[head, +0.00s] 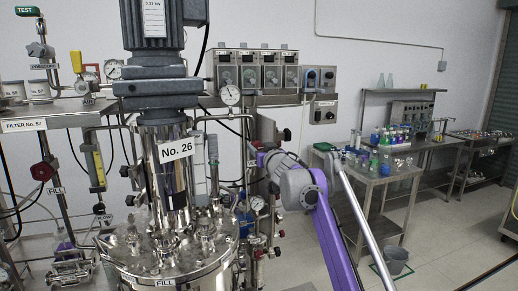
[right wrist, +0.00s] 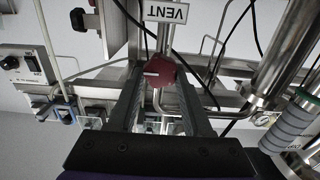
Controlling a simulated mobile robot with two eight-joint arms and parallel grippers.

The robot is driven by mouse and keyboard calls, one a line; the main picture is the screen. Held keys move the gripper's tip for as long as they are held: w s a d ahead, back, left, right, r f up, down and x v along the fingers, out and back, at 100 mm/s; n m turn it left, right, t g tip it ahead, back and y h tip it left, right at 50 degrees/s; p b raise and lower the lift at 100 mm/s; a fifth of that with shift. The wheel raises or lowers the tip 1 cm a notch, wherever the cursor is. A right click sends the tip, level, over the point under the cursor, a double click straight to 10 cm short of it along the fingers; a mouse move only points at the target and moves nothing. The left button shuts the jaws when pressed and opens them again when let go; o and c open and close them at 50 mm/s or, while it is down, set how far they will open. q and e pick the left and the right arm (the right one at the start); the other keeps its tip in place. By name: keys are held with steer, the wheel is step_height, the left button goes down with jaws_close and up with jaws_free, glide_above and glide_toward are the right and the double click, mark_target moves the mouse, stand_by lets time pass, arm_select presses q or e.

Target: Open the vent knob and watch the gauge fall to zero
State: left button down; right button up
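The vent knob (right wrist: 163,74) is dark red with a white line. It shows in the right wrist view just under an upside-down VENT label (right wrist: 166,12). My right gripper (right wrist: 161,84) has its two fingers apart, one on each side of the knob; I cannot tell if they touch it. In the head view my right arm reaches to the pipework right of the tank, and the knob is not clearly seen there. A round gauge (head: 230,95) is on the pipework above; its needle is too small to read. My left gripper is not in view.
A steel tank (head: 183,265) with a motor column labelled No. 26 stands at the left front. Pump boxes (head: 271,76) hang on the wall. Steel benches (head: 372,176) with bottles and a grey bucket (head: 396,261) are at the right. The floor at right is mostly clear.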

jaws_close()
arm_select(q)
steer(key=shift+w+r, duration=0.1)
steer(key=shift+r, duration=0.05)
arm_select(e)
steer(key=shift+n, duration=0.4)
steer(key=n+p, duration=0.1)
steer(key=n, duration=0.3)
steer(key=shift+a+r+n, duration=0.1)
steer(key=shift+a+n, duration=0.05)
steer(key=shift+n, duration=0.25)
steer(key=n+p, duration=0.1)
steer(key=n, duration=0.4)
steer(key=shift+s+a, duration=0.1)
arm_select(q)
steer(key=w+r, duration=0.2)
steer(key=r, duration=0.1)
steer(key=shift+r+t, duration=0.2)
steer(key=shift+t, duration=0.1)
arm_select(e)
steer(key=n, duration=0.7)
steer(key=f+n, duration=0.1)
steer(key=n, duration=0.3)
steer(key=shift+n, duration=0.4)
